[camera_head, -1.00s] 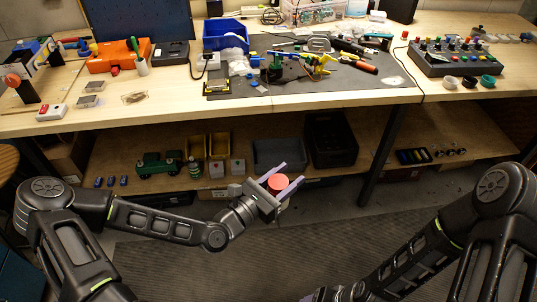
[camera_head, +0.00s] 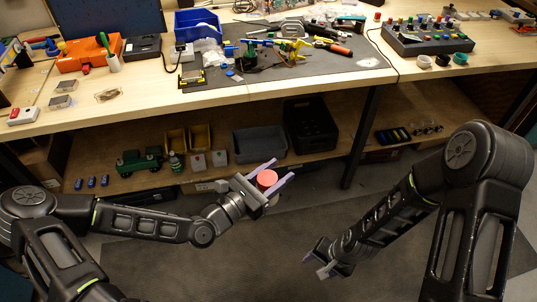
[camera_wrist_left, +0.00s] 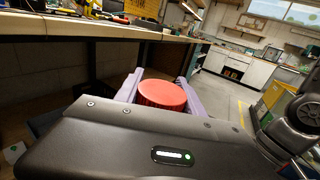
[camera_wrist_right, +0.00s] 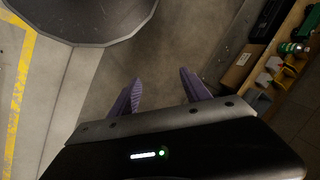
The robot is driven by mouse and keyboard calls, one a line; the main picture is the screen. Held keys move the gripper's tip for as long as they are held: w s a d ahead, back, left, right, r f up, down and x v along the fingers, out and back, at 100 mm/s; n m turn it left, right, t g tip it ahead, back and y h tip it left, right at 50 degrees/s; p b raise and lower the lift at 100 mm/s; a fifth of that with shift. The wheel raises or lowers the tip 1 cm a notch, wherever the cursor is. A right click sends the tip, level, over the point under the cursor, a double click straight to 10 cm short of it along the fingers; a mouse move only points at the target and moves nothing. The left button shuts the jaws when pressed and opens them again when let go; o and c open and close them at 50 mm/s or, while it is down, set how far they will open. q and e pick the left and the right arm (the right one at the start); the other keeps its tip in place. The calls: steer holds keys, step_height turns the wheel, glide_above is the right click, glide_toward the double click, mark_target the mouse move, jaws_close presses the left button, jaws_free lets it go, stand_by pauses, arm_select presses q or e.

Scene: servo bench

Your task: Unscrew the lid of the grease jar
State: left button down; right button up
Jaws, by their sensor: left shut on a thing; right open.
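The grease jar shows its round red lid (camera_head: 267,178) on top, between the fingers of my left gripper (camera_head: 270,176). My left gripper is shut on the jar and holds it in the air in front of the lower shelf. In the left wrist view the red lid (camera_wrist_left: 162,95) faces up between the two purple fingers; the jar's body is mostly hidden below it. My right gripper (camera_head: 318,261) is lower and to the right, apart from the jar. In the right wrist view its fingers (camera_wrist_right: 160,90) are spread and empty.
The workbench (camera_head: 290,86) above holds tools, a blue bin (camera_head: 197,22) and a control box (camera_head: 427,37). The lower shelf (camera_head: 225,165) holds a green toy truck (camera_head: 138,160), yellow bins and a grey tray (camera_head: 260,144). The floor space before the shelf is open.

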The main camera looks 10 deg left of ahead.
steer(key=w+a+r+m+t, duration=0.1)
steer(key=w+a+r+m, duration=0.2)
steer(key=w+r+m, duration=0.55)
steer(key=w+a+r+m+t, duration=0.1)
steer(key=w+a+r+m, duration=0.25)
steer(key=w+r, duration=0.95)
step_height(320, 180, up, 12)
steer(key=m+g+h, duration=0.3)
steer(key=m, duration=0.3)
glide_above(267, 178)
steer(key=shift+f, duration=0.1)
steer(key=shift+f, duration=0.1)
steer(key=shift+w+f, duration=0.1)
steer(key=shift+f, duration=3.9)
